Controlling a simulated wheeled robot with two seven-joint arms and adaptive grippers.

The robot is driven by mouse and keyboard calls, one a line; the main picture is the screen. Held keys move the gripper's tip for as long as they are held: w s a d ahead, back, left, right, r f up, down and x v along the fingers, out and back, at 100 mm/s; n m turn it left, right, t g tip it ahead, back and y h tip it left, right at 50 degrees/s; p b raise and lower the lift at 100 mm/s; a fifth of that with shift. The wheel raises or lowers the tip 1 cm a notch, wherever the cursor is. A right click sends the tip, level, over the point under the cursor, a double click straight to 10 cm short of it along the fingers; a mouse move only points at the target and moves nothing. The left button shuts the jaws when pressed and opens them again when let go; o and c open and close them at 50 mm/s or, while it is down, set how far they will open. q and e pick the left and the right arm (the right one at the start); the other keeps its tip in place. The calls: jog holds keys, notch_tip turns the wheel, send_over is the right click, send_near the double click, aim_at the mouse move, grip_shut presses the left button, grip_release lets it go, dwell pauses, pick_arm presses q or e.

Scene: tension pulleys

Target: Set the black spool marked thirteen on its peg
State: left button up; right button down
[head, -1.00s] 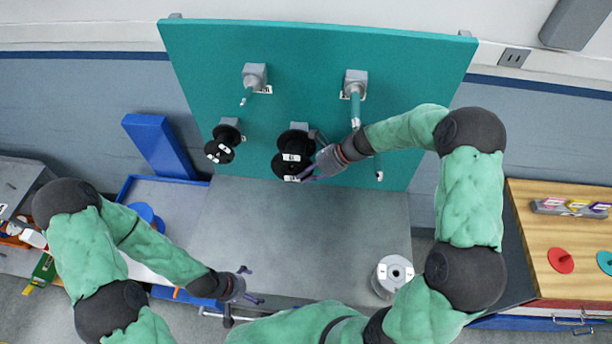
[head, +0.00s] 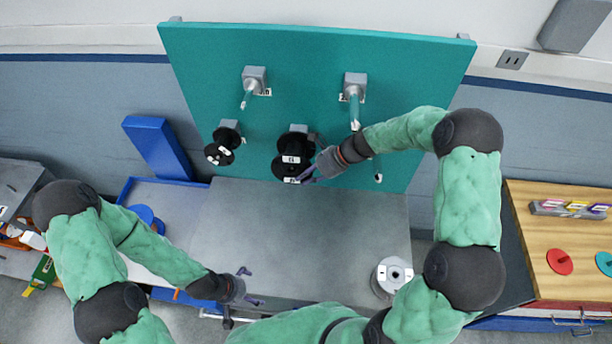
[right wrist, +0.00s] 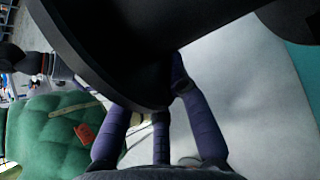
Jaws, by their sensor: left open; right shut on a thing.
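A black spool (head: 289,165) with white labels is at the lower middle of the teal board (head: 300,60), in front of a grey peg mount (head: 298,128). The label numbers are too small to read. My right gripper (head: 309,174) is shut on this spool's near rim from the right. In the right wrist view the black spool (right wrist: 110,50) fills the top, with the purple fingers (right wrist: 150,110) at its edge. Whether the peg passes through the spool is hidden. My left gripper (head: 254,285) is open and empty over the table's front left.
Another black spool (head: 222,148) hangs at the board's lower left. Bare pegs show at upper left (head: 246,98) and upper right (head: 355,108). A grey spool (head: 391,276) stands on the grey table (head: 300,225) at right. The table's middle is clear.

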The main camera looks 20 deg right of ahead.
jog(key=shift+w+d, duration=0.1)
jog(key=shift+w, duration=0.1)
jog(key=shift+w+d, duration=0.2)
jog(key=shift+w, duration=0.35)
jog(key=shift+w+f, duration=0.1)
jog(key=shift+w+d, duration=0.2)
dwell(0.6)
jog(key=c, duration=1.1)
grip_release()
jog(key=shift+w, duration=0.1)
jog(key=shift+o, duration=1.1)
